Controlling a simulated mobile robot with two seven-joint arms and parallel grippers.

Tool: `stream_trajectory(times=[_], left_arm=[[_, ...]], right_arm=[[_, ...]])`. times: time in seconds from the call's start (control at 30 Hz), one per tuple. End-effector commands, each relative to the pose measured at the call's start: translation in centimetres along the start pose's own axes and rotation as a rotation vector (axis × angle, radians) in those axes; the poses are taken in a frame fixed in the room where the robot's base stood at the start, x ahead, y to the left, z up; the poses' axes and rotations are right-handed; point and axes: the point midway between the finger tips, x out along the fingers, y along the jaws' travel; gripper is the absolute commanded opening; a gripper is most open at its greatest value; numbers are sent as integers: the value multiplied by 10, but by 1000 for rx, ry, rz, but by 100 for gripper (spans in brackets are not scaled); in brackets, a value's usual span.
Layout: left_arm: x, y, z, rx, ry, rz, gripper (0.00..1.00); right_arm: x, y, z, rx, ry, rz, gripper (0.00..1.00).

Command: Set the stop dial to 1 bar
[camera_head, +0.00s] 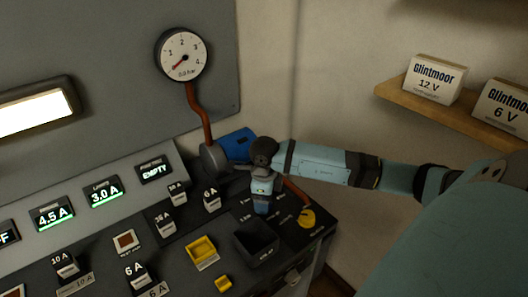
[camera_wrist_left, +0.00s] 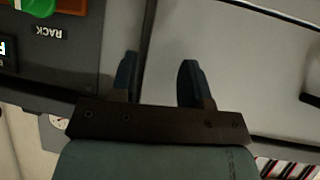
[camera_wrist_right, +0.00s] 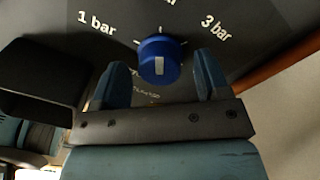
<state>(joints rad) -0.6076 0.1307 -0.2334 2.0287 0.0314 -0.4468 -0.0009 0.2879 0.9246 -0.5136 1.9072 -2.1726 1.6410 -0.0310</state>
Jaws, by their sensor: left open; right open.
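The stop dial (camera_wrist_right: 160,60) is a blue round knob with a white mark, seen in the right wrist view between printed labels for 1 bar on the left and 3 bar on the right. A middle label is cut off at the top. The mark's exact setting is hard to tell. My right gripper (camera_wrist_right: 158,82) is open, its fingers on either side of the dial; contact is not clear. In the head view my right gripper (camera_head: 262,207) hides the dial on the console's right part. My left gripper (camera_wrist_left: 158,80) is open and empty, seen only in the left wrist view.
A round gauge (camera_head: 182,55) reads 0.0 bar, with a red hose below it. A black open bin (camera_head: 256,243), a yellow tray (camera_head: 201,250) and a yellow disc (camera_head: 307,218) are near the gripper. A wooden shelf (camera_head: 392,98) holds Glintmoor boxes at right.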

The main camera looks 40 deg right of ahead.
Motion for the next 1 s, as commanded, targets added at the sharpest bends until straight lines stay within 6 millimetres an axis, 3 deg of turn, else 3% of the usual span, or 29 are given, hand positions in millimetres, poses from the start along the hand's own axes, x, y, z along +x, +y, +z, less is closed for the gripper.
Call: stream_trajectory(times=[0.4,0.6,1.0], left_arm=[[0,1,-1,-5,3,0,43],[0,2,-2,-7,5,0,43],[4,2,3,-11,3,1,43]], right_arm=[[8,0,0,0,0,0,67],[8,0,0,0,0,0,21],[9,-1,0,-59,1,-2,20]])
